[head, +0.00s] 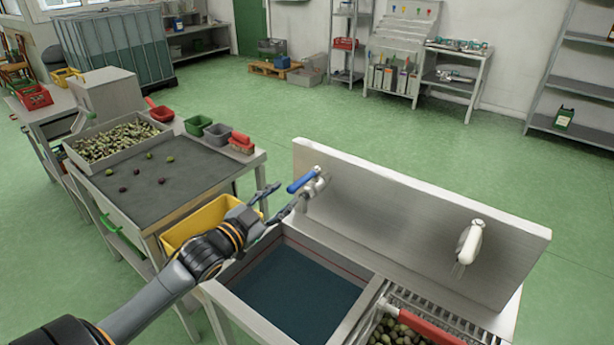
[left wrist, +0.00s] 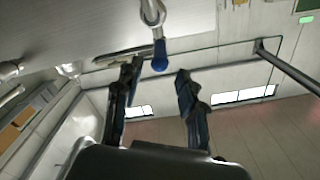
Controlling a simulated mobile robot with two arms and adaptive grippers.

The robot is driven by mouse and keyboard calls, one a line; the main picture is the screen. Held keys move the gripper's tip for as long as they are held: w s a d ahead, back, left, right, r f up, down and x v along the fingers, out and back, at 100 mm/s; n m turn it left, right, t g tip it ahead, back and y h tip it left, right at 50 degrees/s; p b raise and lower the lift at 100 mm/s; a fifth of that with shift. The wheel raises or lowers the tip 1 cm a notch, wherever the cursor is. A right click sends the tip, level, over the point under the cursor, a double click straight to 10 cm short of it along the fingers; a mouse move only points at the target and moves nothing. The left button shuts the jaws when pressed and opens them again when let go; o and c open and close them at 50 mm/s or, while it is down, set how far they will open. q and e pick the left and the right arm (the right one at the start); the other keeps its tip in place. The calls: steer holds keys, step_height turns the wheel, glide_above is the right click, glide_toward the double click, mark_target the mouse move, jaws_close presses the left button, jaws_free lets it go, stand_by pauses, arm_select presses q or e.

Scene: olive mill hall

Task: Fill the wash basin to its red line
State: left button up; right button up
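The wash basin (head: 350,331) is a metal sink holding dark blue water. A red line (head: 325,258) runs along its inner wall, and the water surface lies below it. A metal tap (head: 317,186) with a blue lever (head: 301,182) is on the splashback above the basin. My left gripper (head: 276,200) is open and empty, just left of the lever. In the left wrist view, the blue lever (left wrist: 160,56) shows beyond and between the parted fingertips (left wrist: 157,76), without clear contact. My right gripper is out of view.
A white spray head (head: 469,243) hangs on the splashback (head: 400,205). Olives (head: 392,333) and a red-handled tool (head: 428,324) are right of the basin. A yellow bin (head: 200,222) stands left, beside the sorting table (head: 195,178).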

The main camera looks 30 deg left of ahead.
mark_target(313, 173)
arm_select(q)
steer(key=w, duration=0.3)
steer(key=w+p, duration=0.1)
steer(key=w, duration=0.5)
steer(key=shift+w+d+p, duration=0.15)
steer(key=shift+d+p, duration=0.15)
steer(key=shift+d, duration=0.05)
steer(key=shift+w+d, duration=0.1)
steer(key=shift+w, duration=0.55)
steer(key=shift+c, duration=0.4)
jaws_close()
